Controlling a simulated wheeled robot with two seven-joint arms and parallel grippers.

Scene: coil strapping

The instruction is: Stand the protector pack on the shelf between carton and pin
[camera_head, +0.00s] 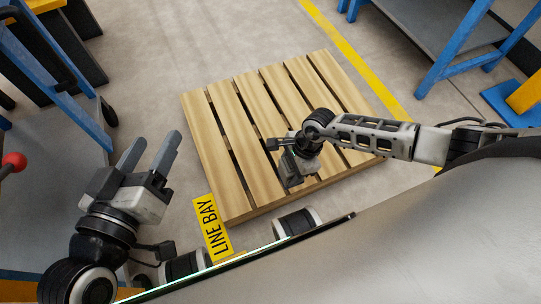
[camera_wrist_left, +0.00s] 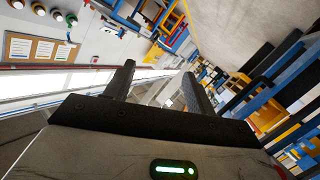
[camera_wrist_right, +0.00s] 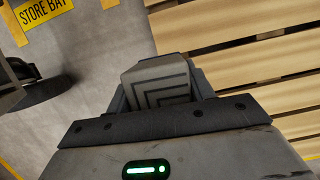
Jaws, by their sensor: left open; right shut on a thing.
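In the right wrist view, a grey block with a pattern of nested L-shaped lines, which looks like the protector pack (camera_wrist_right: 158,82), sits between the fingers of my right gripper (camera_wrist_right: 160,92). The gripper is shut on it. In the head view my right gripper (camera_head: 286,165) is above the wooden pallet, and the pack is hard to tell from the gripper there. My left gripper (camera_head: 150,150) is open and empty at the left, over the grey floor; its spread fingers also show in the left wrist view (camera_wrist_left: 160,82). I cannot make out the carton or the pin in any view.
The slatted wooden pallet (camera_head: 235,118) lies on the floor, with a yellow LINE BAY sign (camera_head: 214,230) at its near left corner. A blue-framed grey shelf or table (camera_head: 425,35) stands at the upper right. Blue-framed furniture (camera_head: 55,85) stands at the left.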

